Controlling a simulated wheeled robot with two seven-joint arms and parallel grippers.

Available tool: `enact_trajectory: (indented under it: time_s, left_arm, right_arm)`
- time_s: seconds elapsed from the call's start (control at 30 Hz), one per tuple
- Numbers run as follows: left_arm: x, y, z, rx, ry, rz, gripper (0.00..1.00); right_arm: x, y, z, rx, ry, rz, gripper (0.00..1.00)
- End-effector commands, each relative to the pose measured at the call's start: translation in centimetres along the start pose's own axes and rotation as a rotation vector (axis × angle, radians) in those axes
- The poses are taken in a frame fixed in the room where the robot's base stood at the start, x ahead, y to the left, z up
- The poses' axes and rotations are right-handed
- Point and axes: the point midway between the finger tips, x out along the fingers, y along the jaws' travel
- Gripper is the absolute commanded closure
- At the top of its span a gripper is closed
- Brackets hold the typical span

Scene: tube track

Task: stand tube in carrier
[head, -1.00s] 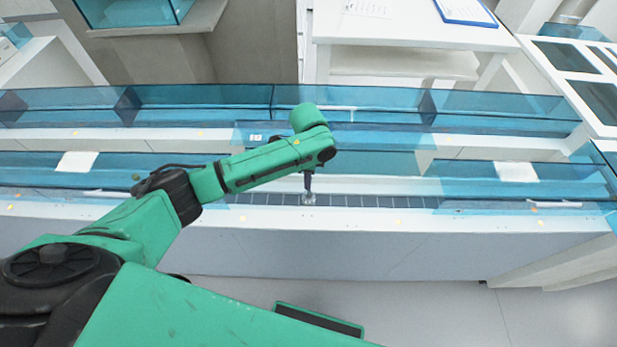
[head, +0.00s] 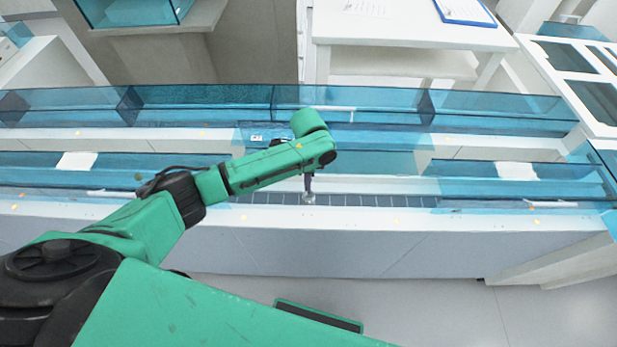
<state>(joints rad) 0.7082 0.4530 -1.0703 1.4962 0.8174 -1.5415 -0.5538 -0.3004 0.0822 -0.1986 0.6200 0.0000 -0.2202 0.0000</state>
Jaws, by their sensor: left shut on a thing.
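My left gripper (head: 308,192) hangs from the end of my green left arm over the dark segmented track strip (head: 370,201) near the front of the long bench. It is small and dark at this distance. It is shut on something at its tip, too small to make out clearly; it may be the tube. I cannot tell whether that thing touches the track or a carrier. No carrier can be made out for certain. My right gripper is not in view.
Blue see-through guards (head: 350,97) run along the back of the bench, with more at both sides of the track. White labels (head: 77,161) lie on the guards. A white table (head: 410,30) with a blue clipboard (head: 465,12) stands behind.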

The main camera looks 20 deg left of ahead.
Motion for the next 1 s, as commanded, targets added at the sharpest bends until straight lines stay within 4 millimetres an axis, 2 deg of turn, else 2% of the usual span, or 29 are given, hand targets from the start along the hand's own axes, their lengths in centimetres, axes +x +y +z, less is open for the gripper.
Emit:
enact_trajectory:
  time_s: [1.0]
  left_arm:
    - [1.3,0.0,-0.1,0.001,0.000,0.000,1.00]
  right_arm:
    - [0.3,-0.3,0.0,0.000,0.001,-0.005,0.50]
